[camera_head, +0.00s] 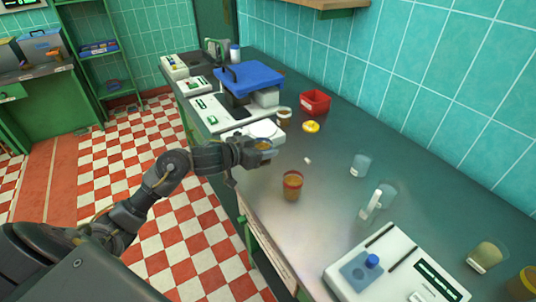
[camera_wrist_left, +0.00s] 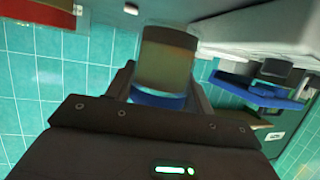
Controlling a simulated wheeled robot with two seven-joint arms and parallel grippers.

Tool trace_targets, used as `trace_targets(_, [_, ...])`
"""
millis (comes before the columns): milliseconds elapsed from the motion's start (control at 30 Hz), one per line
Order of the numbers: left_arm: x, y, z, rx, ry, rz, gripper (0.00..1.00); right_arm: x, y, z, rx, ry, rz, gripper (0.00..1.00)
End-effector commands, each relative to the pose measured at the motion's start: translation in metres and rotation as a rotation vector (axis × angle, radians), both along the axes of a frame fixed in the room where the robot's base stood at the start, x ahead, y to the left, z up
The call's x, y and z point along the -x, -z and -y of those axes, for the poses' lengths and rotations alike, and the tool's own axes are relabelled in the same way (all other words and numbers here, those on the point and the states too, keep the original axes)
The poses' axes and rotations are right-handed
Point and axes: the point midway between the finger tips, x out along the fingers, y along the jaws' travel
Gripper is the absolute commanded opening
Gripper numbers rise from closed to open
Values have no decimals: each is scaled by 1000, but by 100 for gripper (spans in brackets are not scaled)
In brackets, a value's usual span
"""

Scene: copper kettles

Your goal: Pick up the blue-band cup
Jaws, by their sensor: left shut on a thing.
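The blue-band cup (camera_wrist_left: 166,58) is between the fingers of my left gripper in the left wrist view. It is see-through, with yellowish-brown contents and a blue band (camera_wrist_left: 158,99) near the gripper's body. My left gripper (camera_head: 266,149) is shut on the cup in the head view, by the white device on the counter. There the cup shows only as a small part, mostly hidden by the fingers. I cannot tell how high it is above the counter. My right gripper is not in view.
An orange-brown cup (camera_head: 292,186) stands on the counter near my left gripper. Clear cups (camera_head: 361,165) stand further right, and a yellowish cup (camera_head: 487,255) stands near the right edge. A white device (camera_head: 405,268) is in front. A red bin (camera_head: 315,102) and yellow lid (camera_head: 311,127) are behind.

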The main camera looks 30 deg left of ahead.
Motion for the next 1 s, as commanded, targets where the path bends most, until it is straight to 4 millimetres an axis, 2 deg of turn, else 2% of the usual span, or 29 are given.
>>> trace_targets(33, [7,-16,-7,-7,0,6,26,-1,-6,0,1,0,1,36])
trace_targets(167, [27,-46,-22,-9,0,4,26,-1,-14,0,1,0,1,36])
trace_targets(300, [56,-53,-43,-9,0,-2,26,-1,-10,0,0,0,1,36])
trace_targets(500, [84,-68,-63,-3,0,-2,26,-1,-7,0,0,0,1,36])
trace_targets(867, [97,-78,-73,1,0,1,26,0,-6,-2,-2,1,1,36])
trace_targets(1000, [98,-70,-60,1,48,-8,26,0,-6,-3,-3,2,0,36])
